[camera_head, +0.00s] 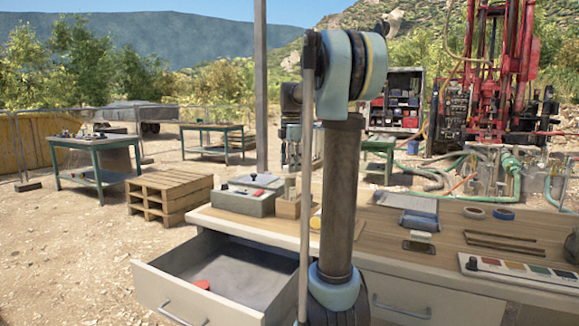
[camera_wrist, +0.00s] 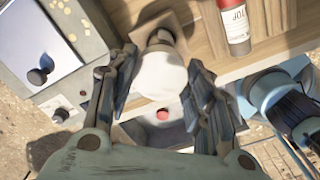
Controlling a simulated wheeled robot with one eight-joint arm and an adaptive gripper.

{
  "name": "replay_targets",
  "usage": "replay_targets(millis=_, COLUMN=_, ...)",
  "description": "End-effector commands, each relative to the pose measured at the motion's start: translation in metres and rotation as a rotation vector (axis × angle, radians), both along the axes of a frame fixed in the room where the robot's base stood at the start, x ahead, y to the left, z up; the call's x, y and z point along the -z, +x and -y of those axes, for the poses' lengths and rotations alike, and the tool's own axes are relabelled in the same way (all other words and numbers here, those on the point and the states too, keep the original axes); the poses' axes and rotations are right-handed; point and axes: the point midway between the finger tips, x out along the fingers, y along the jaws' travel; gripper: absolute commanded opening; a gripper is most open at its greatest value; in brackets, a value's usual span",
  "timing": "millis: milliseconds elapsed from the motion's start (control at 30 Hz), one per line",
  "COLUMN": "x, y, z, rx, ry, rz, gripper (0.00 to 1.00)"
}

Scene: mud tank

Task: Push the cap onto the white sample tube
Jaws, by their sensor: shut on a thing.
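In the wrist view my gripper (camera_wrist: 160,80) has its two dark fingers on either side of a white rounded piece (camera_wrist: 158,74) and is shut on it. I cannot tell from its shape whether this is the sample tube or its cap. A dark round part (camera_wrist: 160,37) shows just beyond it, at the wooden block (camera_wrist: 177,21). Whether the two touch is unclear. In the head view the wooden block (camera_head: 289,208) stands on the bench behind my arm. My gripper's fingertips and the white piece are not clear there.
An open drawer (camera_head: 172,305) below the bench holds a red item (camera_head: 201,285). A grey box (camera_head: 243,204) with knobs stands left of the block. A red-and-white labelled bottle (camera_wrist: 235,27) is right of the block in the wrist view. Tape rolls (camera_head: 503,213) lie farther right.

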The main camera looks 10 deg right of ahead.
Motion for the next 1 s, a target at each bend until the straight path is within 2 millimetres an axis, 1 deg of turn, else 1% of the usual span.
replay_targets(millis=1000, x=0.0066, y=-0.0012, z=-0.002, rx=-0.002, ry=0.0, rz=0.0, gripper=0.36)
